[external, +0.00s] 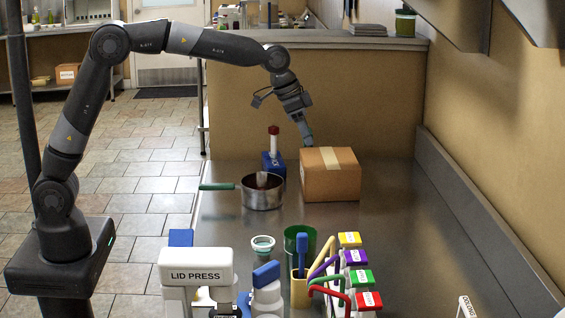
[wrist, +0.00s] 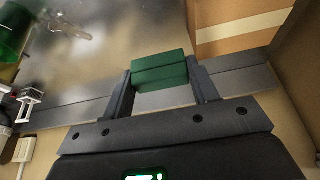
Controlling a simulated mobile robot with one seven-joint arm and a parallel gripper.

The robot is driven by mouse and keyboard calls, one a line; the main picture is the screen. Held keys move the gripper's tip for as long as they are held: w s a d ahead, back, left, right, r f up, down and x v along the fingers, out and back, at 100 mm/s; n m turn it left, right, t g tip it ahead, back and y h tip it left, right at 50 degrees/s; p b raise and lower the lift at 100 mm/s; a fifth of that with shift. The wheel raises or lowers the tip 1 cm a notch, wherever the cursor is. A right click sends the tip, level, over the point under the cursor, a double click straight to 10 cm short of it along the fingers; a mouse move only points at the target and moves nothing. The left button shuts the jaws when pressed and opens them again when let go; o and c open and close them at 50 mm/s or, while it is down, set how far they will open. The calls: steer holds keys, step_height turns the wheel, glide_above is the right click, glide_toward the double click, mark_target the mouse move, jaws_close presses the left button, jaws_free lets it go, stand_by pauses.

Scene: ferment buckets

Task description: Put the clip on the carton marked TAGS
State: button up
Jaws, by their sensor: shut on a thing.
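My gripper (external: 307,138) is at the back of the steel counter, beside the carton's upper left edge in the external view. In the wrist view its two fingers (wrist: 162,80) are shut on a green block-like thing (wrist: 160,72); I cannot tell from its shape whether this is the clip. A brown carton (external: 330,182) with a pale tape strip stands closed on the counter. Part of a brown carton (wrist: 240,18) also shows at the upper right of the wrist view, apart from the green block. No TAGS marking is readable on it.
A pot (external: 262,192) with a green handle and a blue block (external: 273,164) with a red-topped item stand left of the carton. A lid press (external: 196,268), a green cup (external: 300,242) and several coloured small boxes (external: 355,258) fill the front. The counter right of the carton is clear.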

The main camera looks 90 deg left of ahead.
steer(key=shift+s+a+r, duration=0.1)
steer(key=shift+s+a, duration=0.05)
steer(key=shift+a, duration=0.45)
steer(key=shift+s+a+r, duration=0.1)
steer(key=shift+a, duration=0.5)
glide_above(313, 162)
steer(key=s, duration=0.1)
steer(key=f, duration=0.6)
steer(key=shift+s+f, duration=0.2)
steer(key=shift+f, duration=2.1)
steer(key=shift+f, duration=0.15)
steer(key=o, duration=1)
steer(key=shift+c, duration=0.2)
steer(key=v, duration=1.2)
steer(key=shift+r, duration=0.25)
